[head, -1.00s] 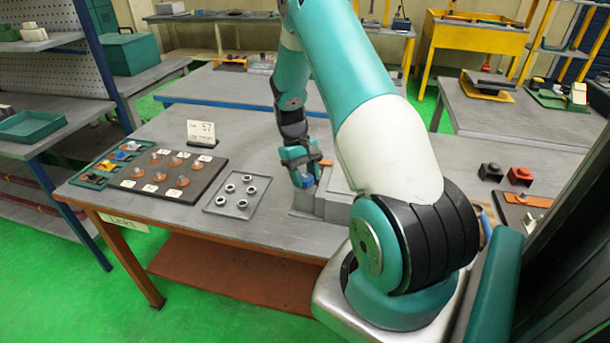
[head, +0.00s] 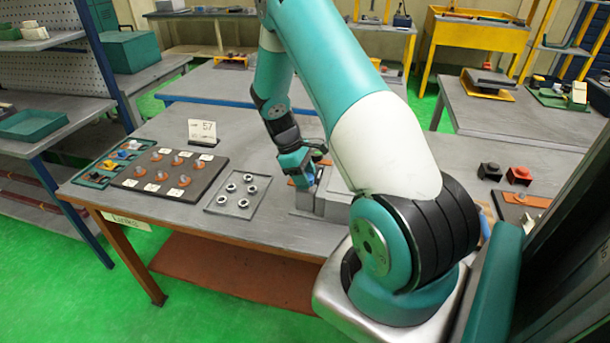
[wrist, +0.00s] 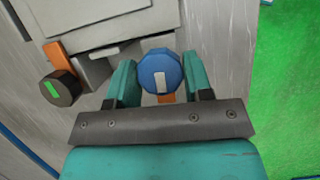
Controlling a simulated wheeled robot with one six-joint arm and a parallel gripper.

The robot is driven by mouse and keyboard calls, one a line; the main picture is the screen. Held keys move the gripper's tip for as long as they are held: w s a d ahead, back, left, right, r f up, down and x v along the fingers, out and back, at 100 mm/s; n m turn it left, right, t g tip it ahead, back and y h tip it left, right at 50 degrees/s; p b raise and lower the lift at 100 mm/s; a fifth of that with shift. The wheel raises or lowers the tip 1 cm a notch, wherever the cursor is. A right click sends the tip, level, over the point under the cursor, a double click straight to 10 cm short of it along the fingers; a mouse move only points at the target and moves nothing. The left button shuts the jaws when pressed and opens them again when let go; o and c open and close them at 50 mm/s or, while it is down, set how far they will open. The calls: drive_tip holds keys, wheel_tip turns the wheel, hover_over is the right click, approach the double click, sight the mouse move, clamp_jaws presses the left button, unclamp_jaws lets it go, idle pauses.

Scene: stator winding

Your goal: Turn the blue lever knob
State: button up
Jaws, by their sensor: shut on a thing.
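The blue lever knob (wrist: 161,72) sits between the two teal fingers of my gripper (wrist: 158,84) in the wrist view. It is a faceted round knob with a pale mark on its face, and a bit of orange shows just below it. My gripper is shut on the knob, with a finger at each side. In the head view my gripper (head: 306,186) is at the front of the grey machine block (head: 338,190) on the table, and the knob is mostly hidden there. The grey machine body also shows in the wrist view (wrist: 103,62).
A dark knob with a green mark (wrist: 61,87) on an orange lever is left of the blue knob. In the head view, a tray of metal rings (head: 238,190) and a dark labelled board (head: 168,172) lie left of my gripper. Green floor lies beyond the table edge.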

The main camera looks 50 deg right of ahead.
idle(0.4)
drive_tip(key=o, duration=0.9)
drive_tip(key=b+v, duration=0.2)
drive_tip(key=v, duration=1.5)
drive_tip(key=shift+r, duration=0.2)
drive_tip(key=shift+a, duration=0.1)
